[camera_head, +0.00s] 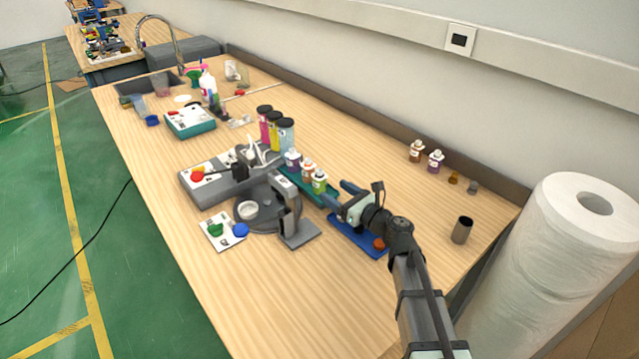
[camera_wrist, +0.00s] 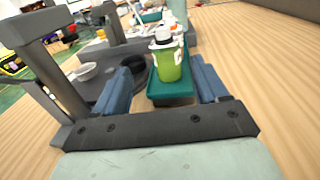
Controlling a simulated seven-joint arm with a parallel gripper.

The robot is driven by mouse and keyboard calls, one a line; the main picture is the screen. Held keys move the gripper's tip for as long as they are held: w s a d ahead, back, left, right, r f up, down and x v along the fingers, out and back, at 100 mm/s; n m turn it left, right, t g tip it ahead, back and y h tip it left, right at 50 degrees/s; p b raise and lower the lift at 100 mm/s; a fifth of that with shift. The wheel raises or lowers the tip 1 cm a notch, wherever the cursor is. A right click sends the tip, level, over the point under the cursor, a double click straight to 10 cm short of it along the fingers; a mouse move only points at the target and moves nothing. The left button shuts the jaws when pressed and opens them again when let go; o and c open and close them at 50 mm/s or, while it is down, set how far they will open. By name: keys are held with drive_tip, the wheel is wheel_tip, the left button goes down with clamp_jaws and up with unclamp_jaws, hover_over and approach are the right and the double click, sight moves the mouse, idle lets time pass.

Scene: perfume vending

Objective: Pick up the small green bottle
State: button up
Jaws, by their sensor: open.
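The small green bottle (camera_head: 319,182) has a white cap and stands upright at the near end of a teal tray (camera_head: 327,200), in a row with a brown and a purple bottle. In the wrist view the green bottle (camera_wrist: 167,62) stands ahead, between the lines of my two blue fingers. My gripper (camera_head: 345,192) is open, just to the right of the green bottle in the head view. The fingers (camera_wrist: 165,88) are apart with nothing held between them. The bottle's base meets the teal tray (camera_wrist: 172,92) in the wrist view.
A grey dispenser machine (camera_head: 270,207) stands left of the tray. A blue tray (camera_head: 350,236) lies beneath my gripper. A dark cup (camera_head: 462,230) and a large paper roll (camera_head: 570,250) stand to the right. Tall coloured bottles (camera_head: 274,132) stand behind. The front tabletop is clear.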

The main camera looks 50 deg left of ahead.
sight(325, 182)
drive_tip(key=a, duration=0.3)
drive_tip(key=shift+a, duration=0.1)
drive_tip(key=shift+w+a+f, duration=0.1)
drive_tip(key=shift+a+f, duration=0.05)
drive_tip(key=shift+a, duration=2.45)
drive_tip(key=shift+c, duration=0.4)
drive_tip(key=c, duration=1)
drive_tip(key=shift+o, duration=0.2)
